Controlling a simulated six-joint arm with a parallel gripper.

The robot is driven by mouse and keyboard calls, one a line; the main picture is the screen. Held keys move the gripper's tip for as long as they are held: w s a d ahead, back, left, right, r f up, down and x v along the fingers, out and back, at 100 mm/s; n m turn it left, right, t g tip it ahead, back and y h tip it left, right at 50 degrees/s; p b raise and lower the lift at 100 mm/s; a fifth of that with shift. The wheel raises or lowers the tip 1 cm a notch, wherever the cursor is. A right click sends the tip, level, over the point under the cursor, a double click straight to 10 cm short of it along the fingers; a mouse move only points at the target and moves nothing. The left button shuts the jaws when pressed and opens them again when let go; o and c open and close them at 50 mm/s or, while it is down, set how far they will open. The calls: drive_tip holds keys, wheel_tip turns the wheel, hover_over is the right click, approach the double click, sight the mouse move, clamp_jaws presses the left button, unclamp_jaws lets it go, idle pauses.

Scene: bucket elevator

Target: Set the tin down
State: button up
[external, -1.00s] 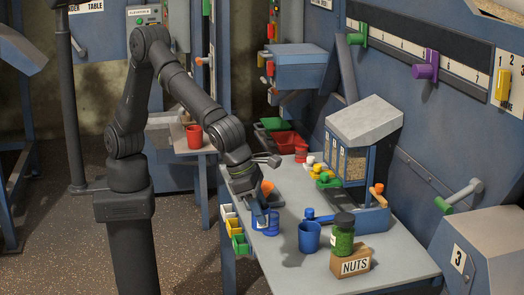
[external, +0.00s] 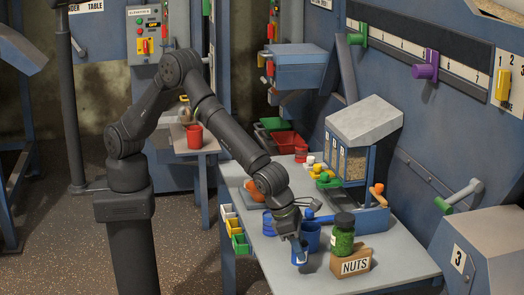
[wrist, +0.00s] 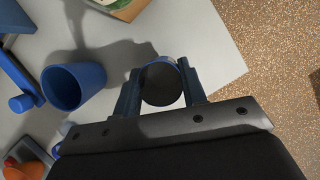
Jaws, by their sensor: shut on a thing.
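My gripper (external: 299,247) is shut on a small blue-and-white tin (external: 299,258). It is low over the front part of the grey table (external: 275,263). In the wrist view, the tin's dark round end (wrist: 161,85) sits between the two fingers of my gripper (wrist: 161,88), with a little of its blue-and-white side showing. The tin looks upright. A shadow lies beside it on the table top, and I cannot tell whether its base touches the table.
A blue cup (external: 311,238) stands close behind the tin; another blue cup (external: 269,223) is farther left. A wooden NUTS box (external: 350,264) with a green jar (external: 343,236) stands to the right. The table's front edge is near; bare table lies around the tin.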

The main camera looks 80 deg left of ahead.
drive_tip(key=shift+w+f, duration=0.15)
drive_tip(key=shift+f, duration=1.9)
drive_tip(key=shift+f, duration=0.2)
drive_tip(key=o, duration=0.9)
drive_tip(key=shift+o, duration=0.2)
drive_tip(key=v, duration=1.2)
drive_tip(key=shift+r, duration=0.2)
